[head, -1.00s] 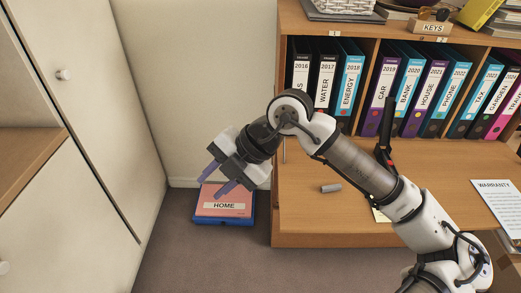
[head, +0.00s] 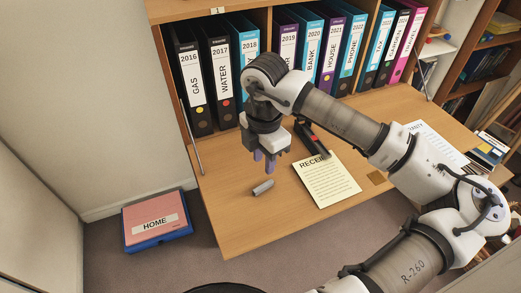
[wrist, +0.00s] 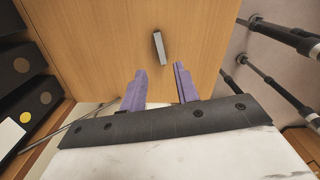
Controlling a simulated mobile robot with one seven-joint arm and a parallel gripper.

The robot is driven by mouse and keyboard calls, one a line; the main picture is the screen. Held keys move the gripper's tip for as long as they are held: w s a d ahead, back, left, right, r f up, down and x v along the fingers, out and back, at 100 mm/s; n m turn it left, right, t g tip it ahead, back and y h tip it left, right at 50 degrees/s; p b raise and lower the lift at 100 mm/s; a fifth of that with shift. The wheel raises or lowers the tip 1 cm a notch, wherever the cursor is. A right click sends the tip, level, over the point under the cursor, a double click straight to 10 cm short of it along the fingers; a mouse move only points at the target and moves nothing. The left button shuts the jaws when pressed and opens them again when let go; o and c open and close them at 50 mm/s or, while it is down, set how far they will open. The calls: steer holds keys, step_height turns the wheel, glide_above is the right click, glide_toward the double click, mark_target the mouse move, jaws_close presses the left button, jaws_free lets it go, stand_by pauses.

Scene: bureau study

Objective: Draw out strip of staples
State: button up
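A small grey strip (head: 262,187), which looks like the strip of staples, lies on the wooden desk top near its front left edge. In the wrist view the strip (wrist: 160,47) lies on bare wood beyond the fingertips, roughly in line with the gap between them. My gripper (head: 264,162) points down above the desk, just behind the strip in the head view. Its two purple fingers (wrist: 159,76) are apart, with nothing between them. A black and red stapler-like object (head: 312,138) stands on the desk behind the receipt, partly hidden by my arm.
A yellow receipt (head: 327,180) lies right of the strip. A warranty sheet (head: 436,142) lies farther right. Upright binders (head: 220,75) line the shelf behind. A pink and blue HOME box (head: 156,221) is on the floor at left. The desk's front left is clear.

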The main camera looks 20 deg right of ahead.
mark_target(264, 186)
steer(key=shift+s+f+b, duration=0.1)
steer(key=shift+f+b, duration=0.2)
steer(key=shift+f, duration=0.45)
step_height(264, 186, down, 5)
steer(key=b, duration=0.3)
step_height(264, 186, down, 2)
steer(key=b, duration=0.3)
steer(key=shift+c, duration=0.3)
jaws_close()
steer(key=shift+r+p, duration=1.05)
steer(key=shift+r, duration=1.95)
